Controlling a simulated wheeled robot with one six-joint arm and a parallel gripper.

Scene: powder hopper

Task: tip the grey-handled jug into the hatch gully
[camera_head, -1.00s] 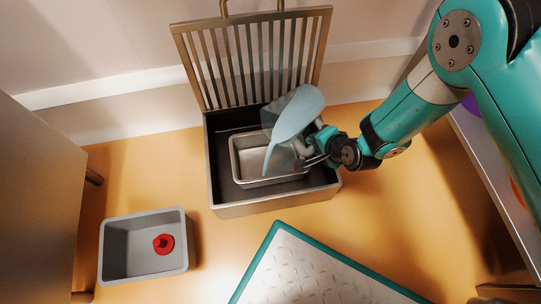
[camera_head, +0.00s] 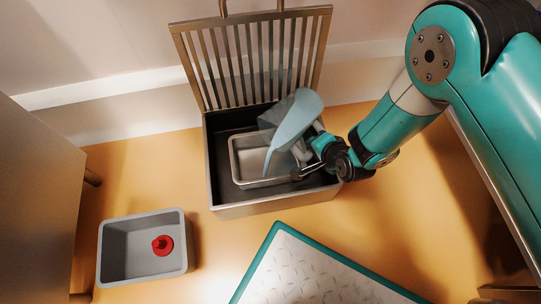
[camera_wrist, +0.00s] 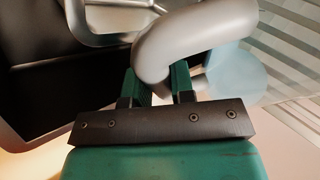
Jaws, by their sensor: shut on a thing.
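The jug (camera_head: 293,121) is translucent with pale blue contents, and it is steeply tilted over the open hatch gully (camera_head: 218,145). A pale blue stream or tongue of the contents points down toward the metal pan inside the gully. My gripper (camera_head: 318,157) is at the jug's right side, shut on its grey handle. In the wrist view the grey curved handle (camera_wrist: 190,40) sits between the green fingers of my gripper (camera_wrist: 160,82). The jug's clear body (camera_wrist: 235,75) shows behind the handle.
A metal pan (camera_head: 240,178) sits in the gully. The slatted grate (camera_head: 215,65) stands raised behind it. A grey bin (camera_head: 112,262) with a red object (camera_head: 162,245) is at lower left. A green-edged tread plate (camera_head: 310,275) lies in front.

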